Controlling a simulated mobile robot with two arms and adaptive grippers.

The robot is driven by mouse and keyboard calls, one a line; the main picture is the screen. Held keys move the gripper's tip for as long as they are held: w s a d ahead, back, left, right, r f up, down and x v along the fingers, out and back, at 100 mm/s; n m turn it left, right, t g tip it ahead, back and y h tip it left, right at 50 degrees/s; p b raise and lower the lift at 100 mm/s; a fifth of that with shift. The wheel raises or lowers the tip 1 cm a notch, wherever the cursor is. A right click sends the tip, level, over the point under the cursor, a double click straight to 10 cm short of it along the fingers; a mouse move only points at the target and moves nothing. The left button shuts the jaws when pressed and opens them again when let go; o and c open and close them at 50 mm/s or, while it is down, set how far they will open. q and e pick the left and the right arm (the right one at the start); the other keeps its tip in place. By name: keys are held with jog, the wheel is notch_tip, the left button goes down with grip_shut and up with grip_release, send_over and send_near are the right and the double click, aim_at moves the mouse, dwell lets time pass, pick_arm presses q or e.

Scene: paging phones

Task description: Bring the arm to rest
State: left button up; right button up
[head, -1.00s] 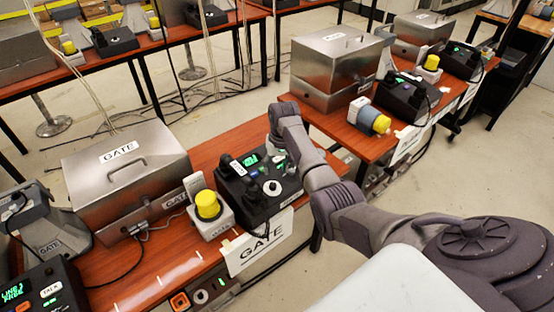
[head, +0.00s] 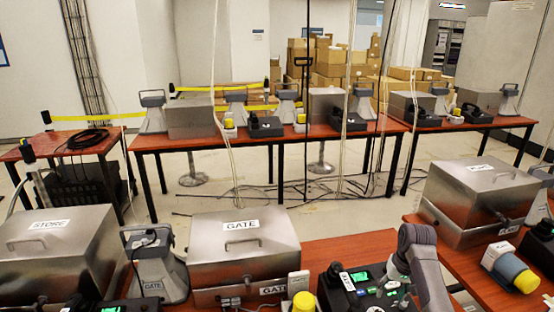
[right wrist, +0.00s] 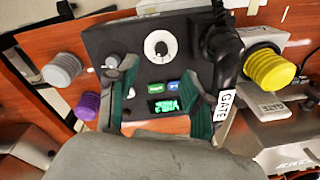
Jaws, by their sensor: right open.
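My right gripper (head: 398,270) is over the black GATE phone console (head: 345,291), its arm coming in from the lower right. In the right wrist view my right gripper (right wrist: 163,100) is open, its two green-padded fingers apart with nothing held between them. A black handset (right wrist: 225,60) labelled GATE lies on the console, beside the right finger. Whether the fingers touch the console is unclear. My left gripper is not in view.
A steel GATE box (head: 244,250) and a yellow-capped unit (head: 303,301) stand left of the console. Another steel box (head: 478,200) and a yellow-capped unit (head: 513,272) stand on the right table. Cables hang behind. Open floor lies between the table rows.

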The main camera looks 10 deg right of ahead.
jog(key=s+a+f+n+h, duration=0.1)
jog(key=s+a+f, duration=0.15)
jog(key=s, duration=0.25)
jog(key=s+a+f+n+t, duration=0.1)
jog(key=s+a+f, duration=0.15)
jog(key=s, duration=0.25)
jog(key=s+a+f+n+h, duration=0.1)
jog(key=s+a+f, duration=0.15)
jog(key=s, duration=0.25)
jog(key=s+a+r+n+t+y, duration=0.1)
jog(key=s+a+r+n, duration=0.15)
jog(key=s+a, duration=0.45)
jog(key=s+a+r+n+t+y, duration=0.1)
jog(key=s+a+r, duration=0.25)
jog(key=s, duration=0.75)
notch_tip(320, 180, down, 24)
jog(key=g+b, duration=0.1)
jog(key=g, duration=0.1)
jog(key=s+d+f+g, duration=0.1)
jog(key=s+d+f, duration=0.2)
jog(key=s+f, duration=1.5)
jog(key=shift+s+d+f+h+b, duration=0.25)
jog(key=shift+f+b, duration=0.2)
jog(key=shift+f, duration=0.4)
